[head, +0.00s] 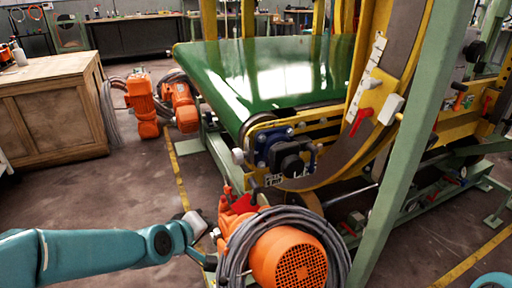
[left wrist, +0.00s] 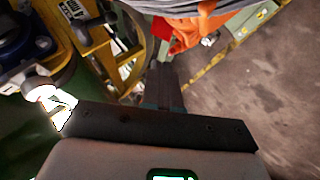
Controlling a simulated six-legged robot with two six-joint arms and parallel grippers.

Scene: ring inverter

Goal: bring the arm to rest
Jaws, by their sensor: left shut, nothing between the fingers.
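My left arm (head: 100,252) is teal and reaches in from the left, low in the head view. My left gripper (head: 211,233) is at its end, just left of the orange motor (head: 288,258) wrapped in grey cable. In the left wrist view the left gripper (left wrist: 165,88) shows dark fingers closed together, with nothing held. Whether its tips touch anything there is hard to tell. A small teal part of my right arm (head: 491,281) shows at the bottom right edge of the head view; its gripper is out of sight.
The ring inverter's yellow curved frame (head: 392,95) and green belt (head: 280,72) stand ahead. A pale green post (head: 400,150) rises right of the motor. A wooden cabinet (head: 50,115) stands left. Floor (head: 95,195) is clear between.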

